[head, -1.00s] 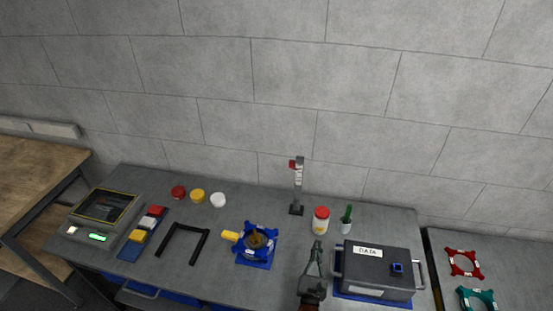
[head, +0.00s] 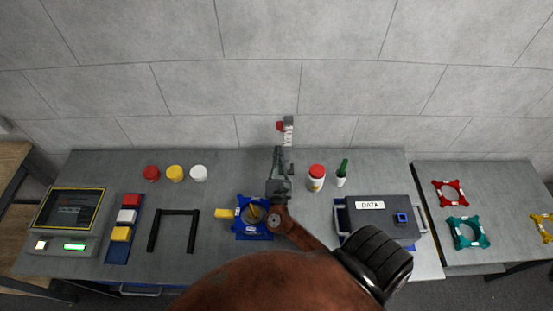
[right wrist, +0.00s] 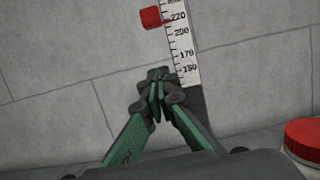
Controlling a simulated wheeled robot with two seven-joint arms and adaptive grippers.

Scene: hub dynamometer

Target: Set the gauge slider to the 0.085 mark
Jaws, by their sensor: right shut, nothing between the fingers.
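The gauge's upright scale (head: 289,130) stands at the back of the table by the wall, white with black marks. It also shows in the right wrist view (right wrist: 180,45), where printed numbers look like 220, 200, 170 and 150. The red slider (head: 280,126) sits at the scale's left side, near the top; in the right wrist view the slider (right wrist: 151,17) is level with about 220. My right gripper (head: 278,153) is shut and empty. My left gripper is out of view.
A red-lidded jar (head: 316,178) and a green-topped bottle (head: 342,173) stand right of the gauge. A blue fixture (head: 240,232) is just left of my right arm. The grey DATA case (head: 385,230) is at right.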

